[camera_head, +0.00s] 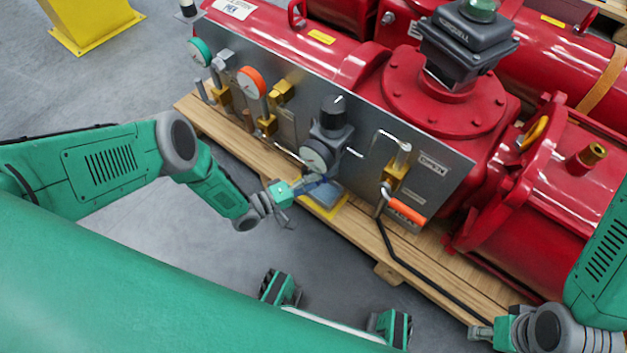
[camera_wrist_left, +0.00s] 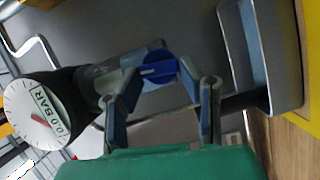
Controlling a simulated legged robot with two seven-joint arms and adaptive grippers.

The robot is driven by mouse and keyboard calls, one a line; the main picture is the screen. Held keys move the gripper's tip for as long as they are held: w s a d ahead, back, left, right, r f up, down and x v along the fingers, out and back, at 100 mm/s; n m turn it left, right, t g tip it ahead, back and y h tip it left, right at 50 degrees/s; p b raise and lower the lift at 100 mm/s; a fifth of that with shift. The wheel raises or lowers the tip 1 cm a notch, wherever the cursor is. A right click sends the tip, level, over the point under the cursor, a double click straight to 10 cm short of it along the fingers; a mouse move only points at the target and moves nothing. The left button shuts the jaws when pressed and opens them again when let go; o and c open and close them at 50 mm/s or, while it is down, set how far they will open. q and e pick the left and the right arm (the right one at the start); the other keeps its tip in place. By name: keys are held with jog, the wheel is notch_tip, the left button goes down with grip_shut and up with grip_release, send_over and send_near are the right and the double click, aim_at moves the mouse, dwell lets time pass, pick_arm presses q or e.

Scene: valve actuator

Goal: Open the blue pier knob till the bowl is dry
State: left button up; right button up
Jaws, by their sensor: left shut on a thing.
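The blue knob (camera_wrist_left: 157,69) is a small round cap with a raised bar, seen nearly face-on in the left wrist view. The fingers of my left gripper (camera_wrist_left: 160,88) stand on either side of it, shut on it. In the head view my left gripper (camera_head: 314,184) reaches in from the left, just below the dark regulator and its gauge (camera_head: 317,155). A pale cup-like part (camera_wrist_left: 112,78) beside the knob may be the bowl; I cannot make out any water in it. My right gripper (camera_head: 481,333) is at the lower right, away from the panel; its fingers are unclear.
The gauge (camera_wrist_left: 38,112) shows beside the left finger, its red needle near 0.0 BAR. A grey tray (camera_wrist_left: 246,50) lies beyond the knob. A steel panel (camera_head: 445,178) fronts the red actuator on a wooden pallet (camera_head: 262,150). An orange-handled lever (camera_head: 407,212) sticks out right.

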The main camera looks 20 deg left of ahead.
pick_arm(q)
jog(key=shift+a+f+n, duration=0.25)
jog(key=shift+a+n, duration=0.05)
jog(key=shift+n, duration=0.2)
jog(key=o, duration=1.1)
jog(key=shift+d, duration=0.1)
jog(key=v, duration=1.2)
jog(key=shift+f, duration=0.15)
